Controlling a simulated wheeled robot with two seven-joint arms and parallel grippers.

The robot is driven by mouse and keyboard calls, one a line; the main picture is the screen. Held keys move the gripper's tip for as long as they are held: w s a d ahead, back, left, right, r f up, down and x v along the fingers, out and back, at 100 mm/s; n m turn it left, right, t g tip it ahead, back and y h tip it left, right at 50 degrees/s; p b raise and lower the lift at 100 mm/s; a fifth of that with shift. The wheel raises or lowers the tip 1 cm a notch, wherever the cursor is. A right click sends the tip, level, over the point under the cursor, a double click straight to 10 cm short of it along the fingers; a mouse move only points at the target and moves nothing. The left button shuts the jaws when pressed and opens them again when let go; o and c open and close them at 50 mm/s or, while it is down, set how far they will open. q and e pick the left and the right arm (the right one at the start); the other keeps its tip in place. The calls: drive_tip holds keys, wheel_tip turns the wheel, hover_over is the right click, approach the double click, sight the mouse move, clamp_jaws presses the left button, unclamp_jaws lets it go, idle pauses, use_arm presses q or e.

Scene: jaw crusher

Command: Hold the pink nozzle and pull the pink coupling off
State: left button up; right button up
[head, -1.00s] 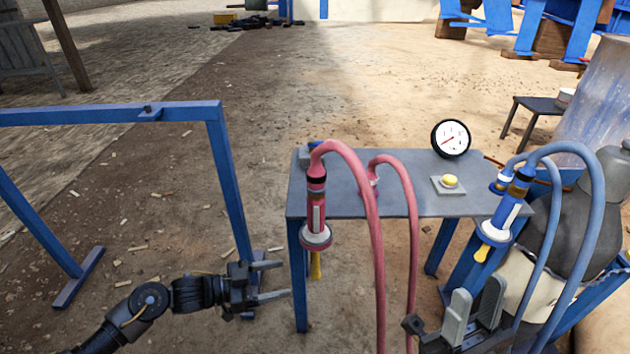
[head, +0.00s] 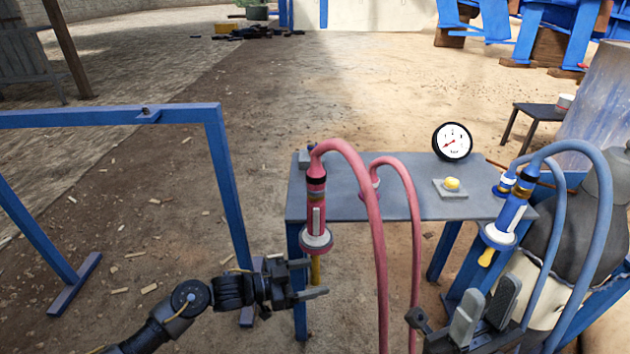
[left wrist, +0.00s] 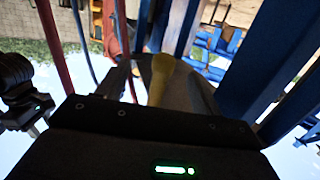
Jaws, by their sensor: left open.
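The pink nozzle (head: 316,237) hangs upright at the table's left edge, with a pale flange and a yellow tip (head: 315,268) below. Above it is the pink coupling (head: 316,188), with a dark band where the pink hose (head: 352,165) joins; I cannot make out the seam between them. My left gripper (head: 312,279) is open at the yellow tip, below the flange. In the left wrist view the yellow tip (left wrist: 161,78) stands between the two fingers. My right gripper (head: 485,315) is open and empty, in front of the table at the right, below the blue nozzle (head: 502,222).
The grey table (head: 415,203) carries a gauge (head: 452,142) and a yellow button (head: 452,184). Pink hoses hang down in front of it. A blue hose (head: 597,200) arches at the right, close to my right gripper. A blue frame (head: 225,180) stands at the left.

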use_arm(q)
drive_tip(key=c, duration=1.4)
drive_tip(key=shift+c, duration=0.2)
